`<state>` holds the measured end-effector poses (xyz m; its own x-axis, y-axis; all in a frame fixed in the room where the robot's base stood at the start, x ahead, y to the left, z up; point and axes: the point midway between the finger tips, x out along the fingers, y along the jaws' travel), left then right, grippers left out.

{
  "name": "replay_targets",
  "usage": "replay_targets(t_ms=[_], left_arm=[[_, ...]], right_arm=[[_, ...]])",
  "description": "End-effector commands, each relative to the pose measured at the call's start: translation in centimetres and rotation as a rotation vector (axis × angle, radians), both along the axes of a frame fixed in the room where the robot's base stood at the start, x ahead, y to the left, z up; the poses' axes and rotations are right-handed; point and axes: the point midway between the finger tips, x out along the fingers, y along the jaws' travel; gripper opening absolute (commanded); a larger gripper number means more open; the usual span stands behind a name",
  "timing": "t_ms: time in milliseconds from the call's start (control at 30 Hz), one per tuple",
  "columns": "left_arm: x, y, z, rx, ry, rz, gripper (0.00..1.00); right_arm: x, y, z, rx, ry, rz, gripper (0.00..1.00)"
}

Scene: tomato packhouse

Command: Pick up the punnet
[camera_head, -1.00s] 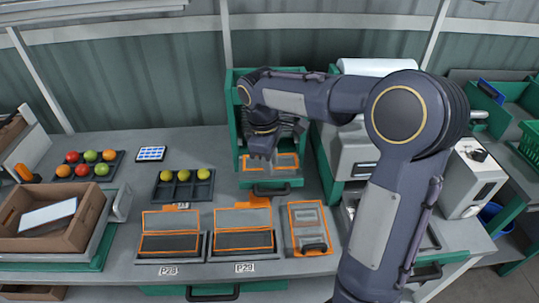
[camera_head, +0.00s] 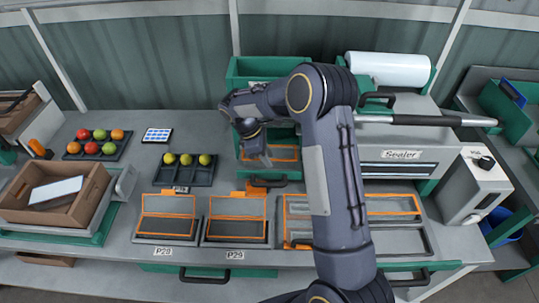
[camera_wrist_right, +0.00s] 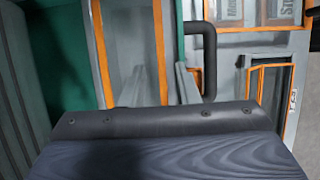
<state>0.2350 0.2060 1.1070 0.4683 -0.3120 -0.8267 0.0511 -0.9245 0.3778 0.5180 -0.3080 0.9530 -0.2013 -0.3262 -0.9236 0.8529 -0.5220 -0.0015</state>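A clear punnet with orange edges (camera_head: 284,153) sits in the low front opening of the green dispenser (camera_head: 262,72). My right gripper (camera_head: 266,161) reaches down at that opening, close to the punnet's left part. In the right wrist view, the two grey fingers (camera_wrist_right: 160,88) stand apart, with an orange edge of the punnet (camera_wrist_right: 159,45) showing between them. I cannot tell whether they touch it. Two more orange-edged clear punnets stand at the P28 place (camera_head: 168,206) and the P29 place (camera_head: 237,208). My left gripper is not in view.
The sealer (camera_head: 400,155) stands right of the dispenser, partly behind my right arm, with orange-edged frames (camera_head: 395,197) in front. A black tray (camera_head: 187,175) holds several yellow tomatoes. A black handle (camera_head: 268,183) sits below the dispenser opening.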

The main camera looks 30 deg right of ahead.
Motion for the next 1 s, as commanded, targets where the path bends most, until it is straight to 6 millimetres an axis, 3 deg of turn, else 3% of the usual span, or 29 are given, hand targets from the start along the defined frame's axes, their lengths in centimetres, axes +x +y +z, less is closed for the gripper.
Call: replay_targets(t_ms=[300, 500, 1000], left_arm=[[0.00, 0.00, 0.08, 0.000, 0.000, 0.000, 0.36], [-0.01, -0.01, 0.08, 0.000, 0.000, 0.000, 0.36], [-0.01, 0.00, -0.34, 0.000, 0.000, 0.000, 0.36]], right_arm=[[-0.12, -0.20, -0.59, 0.001, -0.001, -0.001, 0.27], [-0.12, -0.18, -0.56, 0.001, -0.001, -0.001, 0.01], [-0.06, -0.18, 0.07, -0.001, -0.003, -0.001, 0.00]])
